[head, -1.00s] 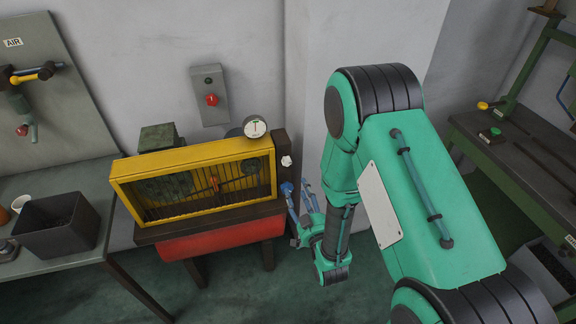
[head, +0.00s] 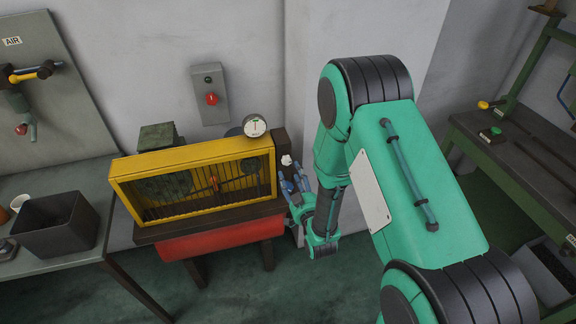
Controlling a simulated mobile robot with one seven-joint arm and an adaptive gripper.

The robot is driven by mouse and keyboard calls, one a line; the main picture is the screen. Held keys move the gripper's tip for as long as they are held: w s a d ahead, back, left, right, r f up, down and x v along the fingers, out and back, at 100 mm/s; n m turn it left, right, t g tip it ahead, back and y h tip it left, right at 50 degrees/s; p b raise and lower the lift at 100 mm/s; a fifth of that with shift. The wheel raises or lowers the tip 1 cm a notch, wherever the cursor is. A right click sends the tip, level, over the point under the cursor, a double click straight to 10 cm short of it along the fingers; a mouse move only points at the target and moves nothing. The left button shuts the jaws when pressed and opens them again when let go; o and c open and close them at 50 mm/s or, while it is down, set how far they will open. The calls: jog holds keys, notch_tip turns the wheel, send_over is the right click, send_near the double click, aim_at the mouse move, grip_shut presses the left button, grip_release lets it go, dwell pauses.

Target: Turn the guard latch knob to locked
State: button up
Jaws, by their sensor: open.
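The machine's yellow guard frame (head: 190,156) has a barred window and stands shut-looking on a red and dark base. A dark post (head: 281,148) at its right end carries a small white knob (head: 286,160). A blue shape lower on the post is close behind my fingers, and I cannot tell whether it is the latch knob or a fingertip. My gripper (head: 294,182) is open at the guard's right end, just below the white knob, its blue-grey fingers pointing up and left. Contact with a knob and the latch's position cannot be made out.
A round gauge (head: 255,125) sits atop the guard's right end. A grey box with a red button (head: 211,98) is on the wall behind. A bench with a dark bin (head: 55,226) is at left, and a green-framed bench (head: 520,160) at right. Floor shows in front.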

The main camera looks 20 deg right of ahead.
aim_at(288, 163)
jog(key=shift+w, duration=3)
